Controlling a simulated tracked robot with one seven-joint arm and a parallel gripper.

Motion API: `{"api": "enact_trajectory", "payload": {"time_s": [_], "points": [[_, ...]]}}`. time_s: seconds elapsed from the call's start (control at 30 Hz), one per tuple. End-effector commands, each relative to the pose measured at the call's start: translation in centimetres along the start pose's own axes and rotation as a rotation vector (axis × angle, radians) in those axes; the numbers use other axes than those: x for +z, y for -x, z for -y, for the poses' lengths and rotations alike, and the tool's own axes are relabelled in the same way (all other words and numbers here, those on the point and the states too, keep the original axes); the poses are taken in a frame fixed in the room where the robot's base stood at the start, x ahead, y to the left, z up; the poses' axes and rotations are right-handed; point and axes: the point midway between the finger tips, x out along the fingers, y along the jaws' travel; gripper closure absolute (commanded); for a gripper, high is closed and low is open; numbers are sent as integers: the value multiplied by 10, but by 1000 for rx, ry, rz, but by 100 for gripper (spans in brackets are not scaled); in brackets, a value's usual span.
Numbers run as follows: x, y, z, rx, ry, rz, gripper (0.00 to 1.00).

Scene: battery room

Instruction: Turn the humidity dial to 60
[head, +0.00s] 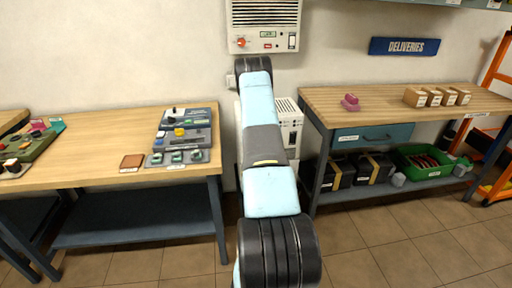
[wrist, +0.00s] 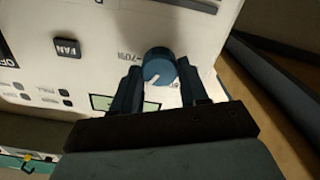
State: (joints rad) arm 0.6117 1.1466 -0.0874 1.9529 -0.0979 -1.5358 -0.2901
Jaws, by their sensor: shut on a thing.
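The humidity dial (wrist: 158,66) is a round dark blue knob on a white panel (wrist: 105,45), seen tilted in the wrist view. A light pointer mark shows on its face, and a printed "70%" sits beside it. My gripper (wrist: 160,82) has its two dark fingers on either side of the dial, shut on it. I cannot read the dial's exact setting. In the head view my arm hides my gripper and the dial. A white floor unit (head: 290,128) stands partly hidden behind my arm.
The panel also has a FAN button (wrist: 67,47) and a green display (wrist: 101,102). A wall unit (head: 240,17) with an orange knob (head: 241,42) hangs above. Workbenches stand left (head: 90,137) and right (head: 385,98), with the floor between them partly open.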

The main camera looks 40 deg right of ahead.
Motion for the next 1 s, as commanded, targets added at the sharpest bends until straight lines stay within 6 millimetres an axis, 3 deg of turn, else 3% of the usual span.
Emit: {"api": "enact_trajectory", "payload": {"time_s": [0.33, 0.37, 0.6, 1.0], "points": [[5, 2, -2, 3, 3, 11, 87], [5, 2, -2, 3, 3, 11, 55], [2, 1, -1, 2, 2, 5, 32], [1, 10, 0, 0, 1, 4, 31]]}}
